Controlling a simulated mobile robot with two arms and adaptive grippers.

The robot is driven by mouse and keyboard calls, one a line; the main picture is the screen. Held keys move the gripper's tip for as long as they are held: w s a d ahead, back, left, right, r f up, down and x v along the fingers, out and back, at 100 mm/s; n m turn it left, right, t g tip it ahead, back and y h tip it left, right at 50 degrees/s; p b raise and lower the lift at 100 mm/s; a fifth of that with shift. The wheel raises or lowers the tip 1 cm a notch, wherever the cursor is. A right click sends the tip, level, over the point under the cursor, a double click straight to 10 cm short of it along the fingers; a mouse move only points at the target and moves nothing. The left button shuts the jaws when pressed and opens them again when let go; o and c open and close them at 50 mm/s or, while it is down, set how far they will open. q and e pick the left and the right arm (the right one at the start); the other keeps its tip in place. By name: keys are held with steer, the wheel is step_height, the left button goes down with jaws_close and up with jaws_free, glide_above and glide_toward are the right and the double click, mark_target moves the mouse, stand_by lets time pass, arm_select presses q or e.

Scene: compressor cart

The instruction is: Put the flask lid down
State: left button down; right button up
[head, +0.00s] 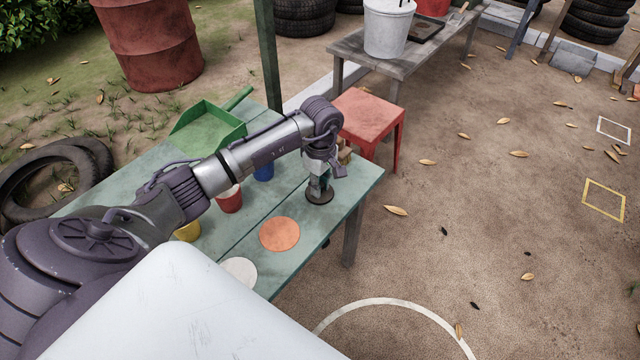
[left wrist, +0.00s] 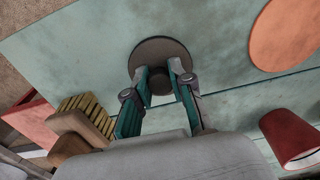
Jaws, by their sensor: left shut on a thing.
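The flask lid (head: 319,193) is a dark round disc with a knob in its middle, at the right part of the green table (head: 295,270). My left gripper (head: 320,186) points down over it. In the left wrist view the two fingers (left wrist: 159,75) are closed on the knob of the lid (left wrist: 147,50), with the disc flat beyond the fingertips. The lid is at or very close to the tabletop; I cannot tell whether it touches. No flask can be made out. My right gripper is not in view.
An orange disc (head: 280,234) and a white disc (head: 240,270) lie nearby. Red (head: 229,200), blue (head: 263,173) and yellow (head: 188,232) cups and a green dustpan (head: 208,130) stand left. A brush (left wrist: 85,122) is close beside the gripper. A red stool (head: 370,115) stands behind.

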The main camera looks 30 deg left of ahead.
mark_target(321, 184)
arm_select(q)
steer(key=c, duration=1)
jaws_free()
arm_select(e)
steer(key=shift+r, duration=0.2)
arm_select(q)
steer(key=shift+r, duration=0.15)
step_height(321, 184, up, 12)
steer(key=shift+f+p, duration=0.1)
steer(key=shift+p, duration=0.85)
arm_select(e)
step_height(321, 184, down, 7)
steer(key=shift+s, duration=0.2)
